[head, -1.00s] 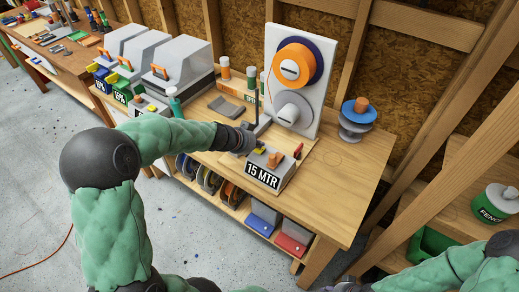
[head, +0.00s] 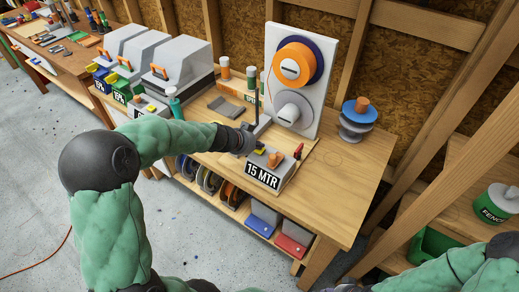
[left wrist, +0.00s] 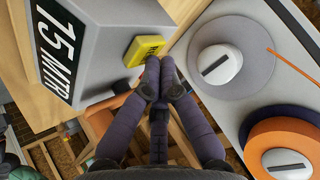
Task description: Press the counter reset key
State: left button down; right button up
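The grey counter box (head: 268,168) labelled "15 MTR" stands at the front edge of the wooden bench, with a yellow key (head: 260,150) and an orange lever (head: 275,159) on top. The yellow key (left wrist: 145,50) is large in the left wrist view, on the box (left wrist: 100,45). My left gripper (head: 252,146) is beside the box. In the wrist view its fingertips (left wrist: 152,88) are together, with nothing between them, right at the key's near edge; I cannot tell whether they touch it. My right gripper (head: 346,287) barely shows at the bottom edge; its fingers are unclear.
A white panel with an orange spool (head: 294,64) and a grey disc (head: 293,109) stands behind the box. A blue-topped spool stand (head: 358,118) is to the right. Grey-lidded printers (head: 180,72) stand to the left. The bench's front right (head: 335,200) is clear.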

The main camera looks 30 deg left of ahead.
pick_arm(q)
jog(key=shift+f, duration=0.15)
dwell(0.5)
jog(key=shift+r+p, duration=0.35)
jog(key=shift+r, duration=0.5)
jog(key=shift+r+p, duration=1.7)
jog(key=shift+r, duration=0.8)
